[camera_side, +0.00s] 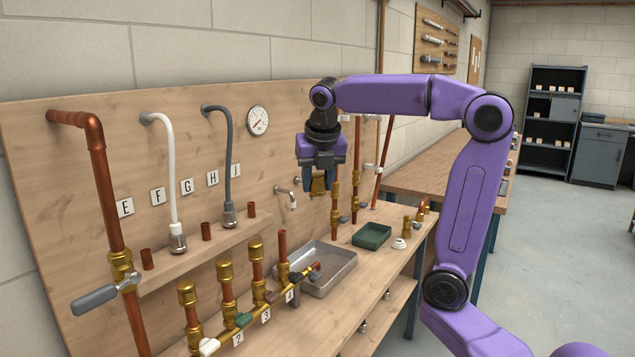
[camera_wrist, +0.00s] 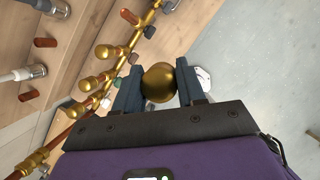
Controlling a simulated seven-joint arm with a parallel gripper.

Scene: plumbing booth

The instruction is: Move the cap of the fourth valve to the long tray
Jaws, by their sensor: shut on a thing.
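My gripper (camera_side: 321,190) is shut on a round brass cap (camera_wrist: 158,82) and holds it in the air above the bench. In the wrist view the cap sits between my two dark fingers. The fourth valve (camera_side: 283,252), by label 4, has a bare copper top. The other valves in its row, such as the third (camera_side: 257,262), carry brass caps. A grey metal tray (camera_side: 345,272) lies on the bench behind the row, and a smaller green tray (camera_side: 372,243) lies farther right. Both look empty, and my gripper is above and behind them. Neither is clear in the wrist view.
Upright copper pipes with brass fittings (camera_side: 335,215) stand close to my gripper. A wall tap (camera_side: 289,197) juts out left of it. A white ring-like piece (camera_side: 399,243) and brass fittings (camera_side: 420,215) lie at the right. Hoses (camera_side: 170,170) hang at the left.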

